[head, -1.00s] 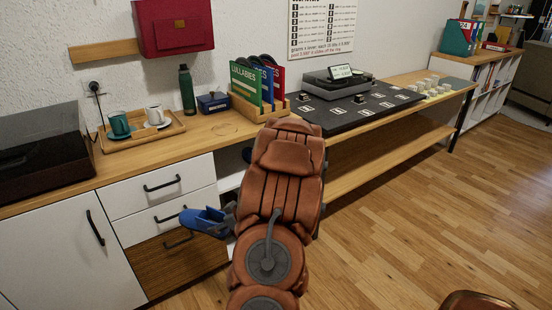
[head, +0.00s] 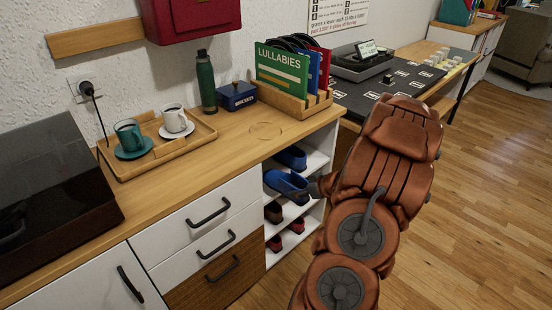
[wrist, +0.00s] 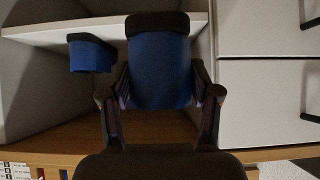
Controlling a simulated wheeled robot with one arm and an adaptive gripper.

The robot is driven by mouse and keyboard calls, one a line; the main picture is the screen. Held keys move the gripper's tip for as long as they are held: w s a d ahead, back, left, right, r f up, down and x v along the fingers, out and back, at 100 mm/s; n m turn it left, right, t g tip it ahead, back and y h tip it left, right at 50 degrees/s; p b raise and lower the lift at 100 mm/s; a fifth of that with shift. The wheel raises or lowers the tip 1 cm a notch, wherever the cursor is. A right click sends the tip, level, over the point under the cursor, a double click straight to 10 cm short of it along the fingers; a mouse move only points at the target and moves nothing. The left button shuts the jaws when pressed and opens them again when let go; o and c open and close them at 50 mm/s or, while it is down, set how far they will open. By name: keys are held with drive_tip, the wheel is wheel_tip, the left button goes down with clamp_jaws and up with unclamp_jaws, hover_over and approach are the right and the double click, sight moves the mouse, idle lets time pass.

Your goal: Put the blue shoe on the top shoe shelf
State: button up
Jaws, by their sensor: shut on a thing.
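The blue shoe (head: 284,184) is held in my gripper (head: 315,188), at the front of the open shoe shelves. In the wrist view the blue shoe (wrist: 160,68) sits between the two fingers of my gripper (wrist: 160,98), which are shut on it. The wrist picture is upside down, with the shoe's dark sole upward. A second blue shoe (head: 291,157) stands on the top shoe shelf and shows beside the held one in the wrist view (wrist: 88,54). The top shelf board (wrist: 50,33) has bare space. I cannot tell whether the held shoe touches it.
Lower shelves hold brown shoes (head: 273,212) and red shoes (head: 297,225). White drawers (head: 190,225) stand left of the shelves. The wooden counter (head: 225,135) overhangs them, bearing a record rack (head: 300,105), a tray (head: 195,146) and a bottle (head: 206,82). My arm hides the shelves' right side.

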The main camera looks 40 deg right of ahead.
sight(279, 172)
drive_tip(key=w+d, duration=0.1)
drive_tip(key=w, duration=0.4)
drive_tip(key=w+d+f, duration=0.1)
drive_tip(key=w+d, duration=0.1)
drive_tip(key=w, duration=0.3)
drive_tip(key=w+d, duration=0.1)
drive_tip(key=w, duration=0.4)
drive_tip(key=shift+w+d+f+p, duration=0.15)
drive_tip(key=shift+w+f+p, duration=0.05)
drive_tip(key=shift+w+p, duration=0.1)
drive_tip(key=shift+f+b, duration=0.45)
drive_tip(key=shift+f, duration=1.35)
drive_tip(key=o, duration=1)
drive_tip(key=shift+s+r, duration=0.3)
drive_tip(key=p+v, duration=0.1)
drive_tip(key=v, duration=1)
drive_tip(key=shift+s, duration=0.1)
